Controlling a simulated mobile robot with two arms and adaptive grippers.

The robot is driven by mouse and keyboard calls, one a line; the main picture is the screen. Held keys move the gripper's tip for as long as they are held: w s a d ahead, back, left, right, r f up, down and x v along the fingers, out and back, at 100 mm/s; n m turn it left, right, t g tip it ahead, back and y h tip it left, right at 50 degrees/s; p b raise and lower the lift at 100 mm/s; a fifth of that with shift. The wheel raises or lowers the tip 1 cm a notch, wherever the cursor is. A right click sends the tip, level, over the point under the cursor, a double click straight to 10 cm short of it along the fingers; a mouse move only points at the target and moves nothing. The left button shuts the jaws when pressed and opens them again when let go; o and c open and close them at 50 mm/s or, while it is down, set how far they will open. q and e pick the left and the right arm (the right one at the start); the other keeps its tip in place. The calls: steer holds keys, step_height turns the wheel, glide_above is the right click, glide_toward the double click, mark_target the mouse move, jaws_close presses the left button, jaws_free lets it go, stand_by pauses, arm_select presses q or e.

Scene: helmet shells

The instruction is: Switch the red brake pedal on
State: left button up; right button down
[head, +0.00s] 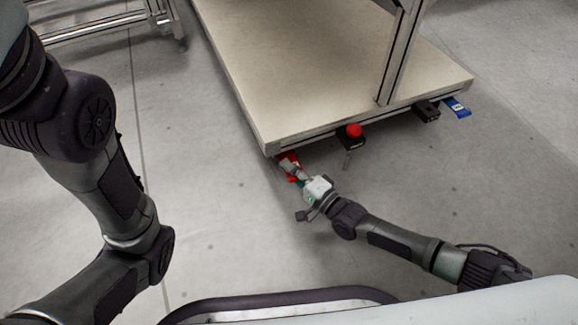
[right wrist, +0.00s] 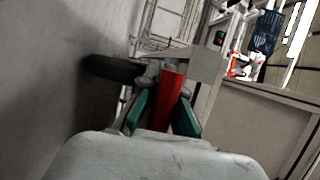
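The red brake pedal (head: 289,160) is at the near left corner of the wheeled cart, low under its edge. In the right wrist view the red pedal (right wrist: 172,100) is a narrow strip pointing toward my palm. My right gripper (head: 299,177) is at this corner. In the wrist view its teal-padded fingers (right wrist: 165,112) stand apart on either side of the pedal. Whether the pads touch it is hard to tell. A dark wheel (right wrist: 112,68) shows beside the pedal. My left arm fills the left of the head view, its gripper out of frame.
The cart's beige deck (head: 300,70) has a metal post on it. A black box with a red button (head: 354,130), a black box (head: 427,110) and a blue tab (head: 457,107) stick out along its edge. Another metal frame (head: 100,22) stands back left. The grey floor nearby is clear.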

steer(key=shift+f+n+t+y, duration=0.5)
steer(key=shift+y, duration=0.2)
steer(key=c, duration=1.4)
jaws_free()
steer(key=shift+o, duration=0.2)
steer(key=r+v, duration=0.1)
steer(key=v, duration=0.3)
steer(key=r+v, duration=0.1)
steer(key=v, duration=0.8)
steer(key=shift+s+d+r, duration=0.2)
steer(key=shift+d+r, duration=0.05)
steer(key=shift+r, duration=0.15)
